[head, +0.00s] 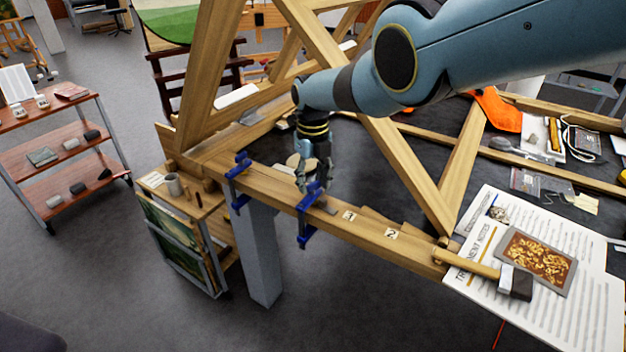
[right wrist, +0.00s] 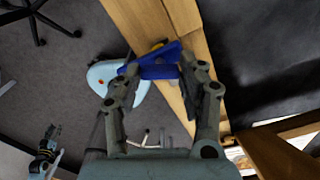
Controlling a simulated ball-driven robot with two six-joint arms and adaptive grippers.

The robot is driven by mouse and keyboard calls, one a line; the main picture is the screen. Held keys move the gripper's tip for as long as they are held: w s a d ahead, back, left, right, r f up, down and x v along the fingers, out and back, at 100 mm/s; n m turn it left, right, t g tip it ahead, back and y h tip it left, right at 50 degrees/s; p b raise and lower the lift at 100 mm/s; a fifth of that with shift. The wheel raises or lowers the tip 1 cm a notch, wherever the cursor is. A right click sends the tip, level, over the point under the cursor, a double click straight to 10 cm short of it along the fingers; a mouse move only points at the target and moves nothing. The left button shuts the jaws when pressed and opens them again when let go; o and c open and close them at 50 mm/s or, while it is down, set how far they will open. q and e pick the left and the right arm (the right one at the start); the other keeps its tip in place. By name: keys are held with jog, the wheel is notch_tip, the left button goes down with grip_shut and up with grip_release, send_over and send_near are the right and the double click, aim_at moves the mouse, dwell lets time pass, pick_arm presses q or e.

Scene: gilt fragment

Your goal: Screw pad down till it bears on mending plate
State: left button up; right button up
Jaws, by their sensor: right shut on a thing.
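Two blue clamps straddle the front timber beam (head: 270,190) in the head view, a left clamp (head: 238,180) and a right clamp (head: 304,228). A grey mending plate (head: 327,208) lies on the beam beside the right clamp. My right gripper (head: 313,180) points down at the top of the right clamp. In the right wrist view, its two fingers (right wrist: 157,80) are closed on the blue clamp part (right wrist: 155,66). The pad and its contact with the plate are hidden. A dark jointed part (right wrist: 45,150), possibly my left gripper, shows small at lower left of the wrist view.
Diagonal timbers (head: 405,165) rise close to my right arm. A hammer (head: 512,280) lies on printed sheets (head: 490,215) at the right. A red-shelved trolley (head: 70,150) stands farther left, with clear floor between.

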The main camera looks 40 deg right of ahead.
dwell(0.4)
jog(key=o, duration=1.2)
jog(key=shift+c, duration=0.2)
